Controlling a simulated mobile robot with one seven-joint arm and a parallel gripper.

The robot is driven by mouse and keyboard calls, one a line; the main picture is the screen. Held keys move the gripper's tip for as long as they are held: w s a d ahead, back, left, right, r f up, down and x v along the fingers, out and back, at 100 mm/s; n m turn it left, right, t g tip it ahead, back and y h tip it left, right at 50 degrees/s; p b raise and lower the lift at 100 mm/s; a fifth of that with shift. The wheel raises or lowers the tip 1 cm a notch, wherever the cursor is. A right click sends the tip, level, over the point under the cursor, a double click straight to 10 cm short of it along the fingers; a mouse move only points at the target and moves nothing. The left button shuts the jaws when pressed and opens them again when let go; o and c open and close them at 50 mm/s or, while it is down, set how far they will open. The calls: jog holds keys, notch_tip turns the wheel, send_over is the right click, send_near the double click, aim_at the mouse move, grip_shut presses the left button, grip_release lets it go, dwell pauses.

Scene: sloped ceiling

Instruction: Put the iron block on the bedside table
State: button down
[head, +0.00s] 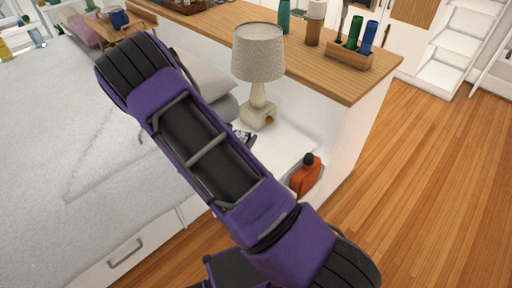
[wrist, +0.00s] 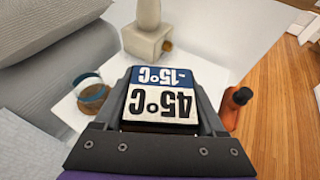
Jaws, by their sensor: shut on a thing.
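The iron block (wrist: 160,98), with a blue and white face printed "-15°C" and "45°C", is between the fingers of my gripper (wrist: 162,82) in the wrist view. My gripper is shut on it, over the white bedside table (wrist: 212,82). The gap between block and tabletop cannot be judged. In the head view the bedside table (head: 290,143) shows beside the bed, partly hidden behind my purple arm. A small dark and white patch shows at the arm's edge there; I cannot tell what it is.
The bed (head: 60,130) lies left. A wooden-topped ledge (head: 290,55) rises behind. Wooden floor is clear at right.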

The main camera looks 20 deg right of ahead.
jog(key=shift+m+g+h, duration=0.4)
jog(key=shift+m, duration=0.1)
jog(key=w+d+f, duration=0.1)
jog(key=f, duration=0.1)
jog(key=w+d+f, duration=0.1)
jog(key=d+f, duration=0.1)
jog(key=f, duration=0.1)
jog(key=w+d+f+b, duration=0.1)
jog(key=d+f, duration=0.1)
jog(key=shift+w+f, duration=0.1)
jog(key=shift+f, duration=0.1)
jog(key=shift+a+f+b, duration=0.1)
jog(key=shift+f+b, duration=0.35)
jog(key=shift+f, duration=2)
jog(key=shift+f, duration=0.1)
grip_release()
jog(key=shift+f, duration=0.1)
